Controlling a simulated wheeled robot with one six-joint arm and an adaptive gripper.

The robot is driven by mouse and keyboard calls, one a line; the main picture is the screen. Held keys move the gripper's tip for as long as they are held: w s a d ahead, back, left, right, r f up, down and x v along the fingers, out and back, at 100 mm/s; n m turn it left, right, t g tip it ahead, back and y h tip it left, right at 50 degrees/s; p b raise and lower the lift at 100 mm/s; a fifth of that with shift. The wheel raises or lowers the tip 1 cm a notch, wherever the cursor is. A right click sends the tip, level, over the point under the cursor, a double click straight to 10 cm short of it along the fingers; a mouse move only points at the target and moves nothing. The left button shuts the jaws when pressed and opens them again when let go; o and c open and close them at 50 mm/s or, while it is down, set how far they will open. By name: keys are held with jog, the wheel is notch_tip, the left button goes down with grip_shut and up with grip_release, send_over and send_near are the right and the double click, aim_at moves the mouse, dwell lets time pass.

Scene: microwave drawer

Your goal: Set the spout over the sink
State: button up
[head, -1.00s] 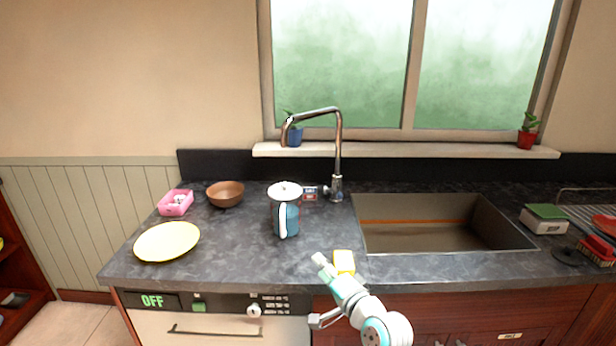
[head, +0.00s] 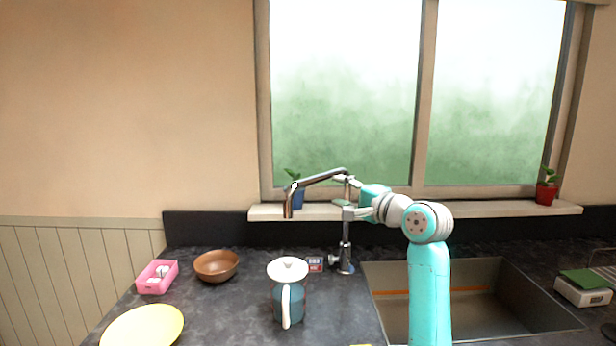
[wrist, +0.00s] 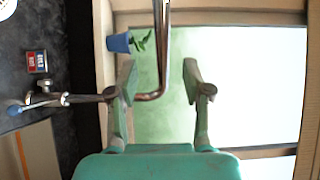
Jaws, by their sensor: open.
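My gripper (head: 347,195) is at the top of the post, near the bend. In the wrist view the spout (wrist: 163,45) runs between the two spread fingers of my gripper (wrist: 160,80), with the bend just inside them. The fingers are open, with a visible gap on the right finger's side. The left finger overlaps the post in that view, so contact there cannot be told.
A lidded jug (head: 288,295) stands below the spout on the counter. A brown bowl (head: 216,266), pink box (head: 157,277) and yellow plate (head: 145,326) are further left. A blue flowerpot (head: 297,198) sits on the sill behind the spout. A scale (head: 583,290) is right of the sink.

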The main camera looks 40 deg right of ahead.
aim_at(317, 181)
jog(key=w, duration=1.1)
jog(key=shift+w+a+r, duration=0.1)
grip_shut()
